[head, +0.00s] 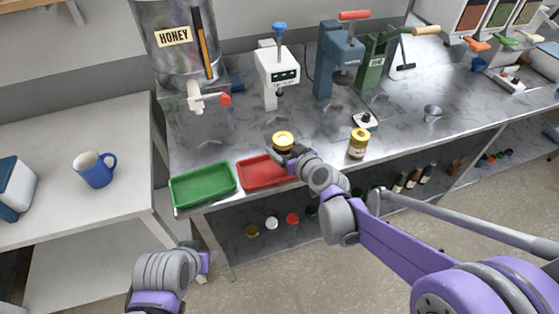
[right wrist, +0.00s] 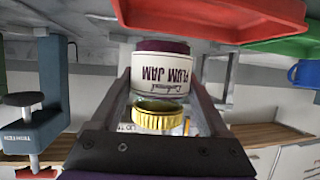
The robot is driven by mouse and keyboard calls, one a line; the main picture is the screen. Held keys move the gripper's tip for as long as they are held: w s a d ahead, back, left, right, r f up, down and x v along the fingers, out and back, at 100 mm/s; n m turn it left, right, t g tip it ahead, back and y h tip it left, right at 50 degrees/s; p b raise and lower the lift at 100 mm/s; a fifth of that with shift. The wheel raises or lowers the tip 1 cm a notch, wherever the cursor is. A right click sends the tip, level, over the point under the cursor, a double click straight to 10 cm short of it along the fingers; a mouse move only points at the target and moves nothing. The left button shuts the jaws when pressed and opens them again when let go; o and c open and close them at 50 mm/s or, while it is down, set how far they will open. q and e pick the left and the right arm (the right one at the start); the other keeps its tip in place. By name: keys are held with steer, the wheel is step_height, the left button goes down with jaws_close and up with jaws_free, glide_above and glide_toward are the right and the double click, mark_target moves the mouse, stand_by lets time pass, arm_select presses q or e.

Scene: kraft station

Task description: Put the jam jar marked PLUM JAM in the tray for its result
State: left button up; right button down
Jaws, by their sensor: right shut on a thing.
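My right gripper (head: 287,154) is shut on the jam jar (head: 283,141), which has a gold lid. In the right wrist view the jar (right wrist: 161,75) appears upside down, with a white label reading PLUM JAM, between the fingers of my gripper (right wrist: 165,95). The head view shows the jar upright, at the back right edge of the red tray (head: 250,180); its exact height cannot be told. The green tray (head: 203,186) lies left of the red one. Both trays look empty. My left arm shows at the lower left, but its fingers are not clear.
Another gold-lidded jar (head: 358,145) stands right of my right gripper. A white device with a lit display (head: 284,76) and a blue press (head: 338,62) stand behind. A HONEY tank (head: 175,45) is at back left. A blue mug (head: 95,170) is on the side table.

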steer(key=shift+f+b, duration=0.3)
steer(key=shift+f, duration=1.9)
steer(key=shift+f, duration=0.2)
jaws_free()
steer(key=shift+r, duration=0.1)
